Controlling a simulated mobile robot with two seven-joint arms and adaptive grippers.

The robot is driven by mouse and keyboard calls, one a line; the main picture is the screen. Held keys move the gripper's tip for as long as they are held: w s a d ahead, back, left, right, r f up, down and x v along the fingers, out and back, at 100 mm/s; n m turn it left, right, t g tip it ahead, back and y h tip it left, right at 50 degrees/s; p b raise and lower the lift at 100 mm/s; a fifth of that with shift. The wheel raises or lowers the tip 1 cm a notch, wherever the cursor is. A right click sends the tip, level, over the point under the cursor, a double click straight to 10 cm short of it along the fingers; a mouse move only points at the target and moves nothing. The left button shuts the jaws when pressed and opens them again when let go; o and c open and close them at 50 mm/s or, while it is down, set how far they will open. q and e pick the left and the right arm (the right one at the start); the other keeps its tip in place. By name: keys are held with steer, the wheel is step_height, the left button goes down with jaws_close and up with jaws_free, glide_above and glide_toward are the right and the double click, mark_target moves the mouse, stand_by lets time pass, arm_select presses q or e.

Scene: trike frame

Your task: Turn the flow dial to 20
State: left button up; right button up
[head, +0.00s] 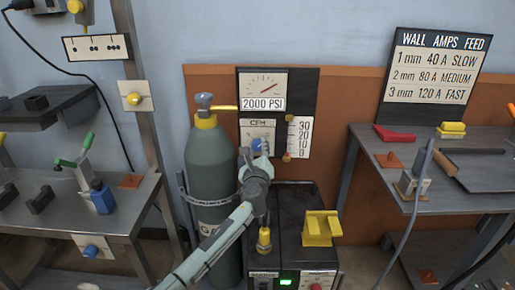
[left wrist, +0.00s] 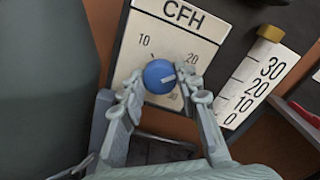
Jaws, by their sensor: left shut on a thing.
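The blue flow dial (left wrist: 159,77) sits on the white CFH panel (left wrist: 150,35), which has a 10 at upper left and a 20 at upper right. Another number below the dial is partly hidden. My left gripper (left wrist: 161,80) is shut on the dial, one finger on each side. In the head view, the dial (head: 257,145) shows just above my left gripper (head: 257,158), which partly covers the panel. My right gripper is not in view.
A scale marked 0 to 30 (head: 300,135) hangs right of the panel, below a 2000 PSI gauge (head: 270,88). A grey-green cylinder (head: 208,160) stands close on the left. A black machine (head: 290,255) with a yellow block (head: 321,228) stands below.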

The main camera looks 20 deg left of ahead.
arm_select(q)
steer(key=shift+r, duration=0.1)
steer(key=o, duration=1.2)
steer(key=shift+c, duration=0.2)
steer(key=shift+s, duration=0.15)
steer(key=v, duration=1.1)
steer(key=shift+s, duration=0.3)
steer(key=shift+d, duration=0.15)
